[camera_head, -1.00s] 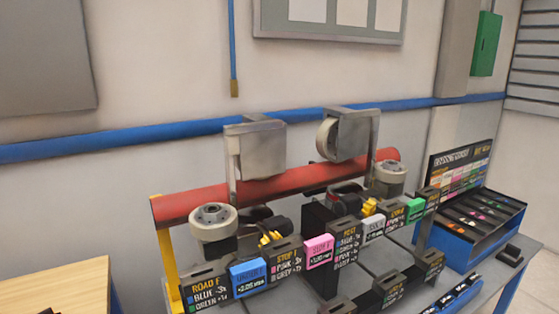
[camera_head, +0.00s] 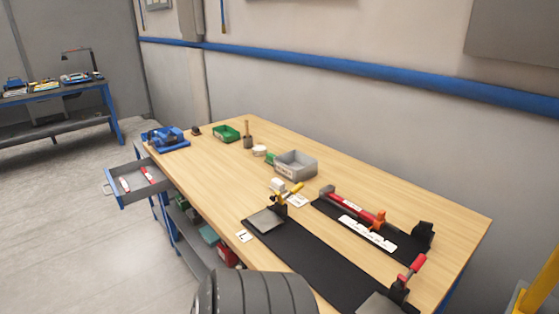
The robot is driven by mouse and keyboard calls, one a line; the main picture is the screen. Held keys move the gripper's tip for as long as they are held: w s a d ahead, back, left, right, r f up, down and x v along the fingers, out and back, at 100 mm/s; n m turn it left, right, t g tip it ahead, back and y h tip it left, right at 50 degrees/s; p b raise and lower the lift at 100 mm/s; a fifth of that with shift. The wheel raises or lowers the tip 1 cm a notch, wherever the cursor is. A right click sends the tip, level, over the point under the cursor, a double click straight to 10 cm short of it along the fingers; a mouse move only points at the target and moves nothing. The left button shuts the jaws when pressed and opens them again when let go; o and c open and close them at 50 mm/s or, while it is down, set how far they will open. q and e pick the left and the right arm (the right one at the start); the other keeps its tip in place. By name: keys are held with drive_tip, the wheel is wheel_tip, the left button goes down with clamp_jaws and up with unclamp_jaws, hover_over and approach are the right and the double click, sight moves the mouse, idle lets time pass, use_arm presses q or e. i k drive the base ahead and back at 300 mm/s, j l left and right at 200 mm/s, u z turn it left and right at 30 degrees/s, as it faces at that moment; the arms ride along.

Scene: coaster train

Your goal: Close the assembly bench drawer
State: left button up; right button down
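The assembly bench (camera_head: 340,190) has a light wooden top and blue legs. Its grey drawer (camera_head: 148,188) is pulled open at the bench's left end, with its front panel and handle (camera_head: 112,195) facing left. Red-and-white items (camera_head: 146,174) lie inside the drawer. A dark ribbed part of my own arm (camera_head: 255,295) shows at the bottom edge, near the front of the bench. Neither of my grippers is in the head view, so their state does not show.
On the bench are a blue holder (camera_head: 166,138), a green bin (camera_head: 226,133), a grey bin (camera_head: 296,164) and black mats (camera_head: 310,262) with tools. Shelves with boxes (camera_head: 205,235) sit underneath. Open grey floor (camera_head: 50,220) lies left of the drawer. Another bench (camera_head: 60,95) stands far left.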

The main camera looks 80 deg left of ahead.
sight(141, 187)
drive_tip(key=k+u, duration=0.35)
drive_tip(key=k+j+u, duration=0.2)
drive_tip(key=u, duration=0.2)
drive_tip(key=k+j+u, duration=0.1)
drive_tip(key=u, duration=2.6)
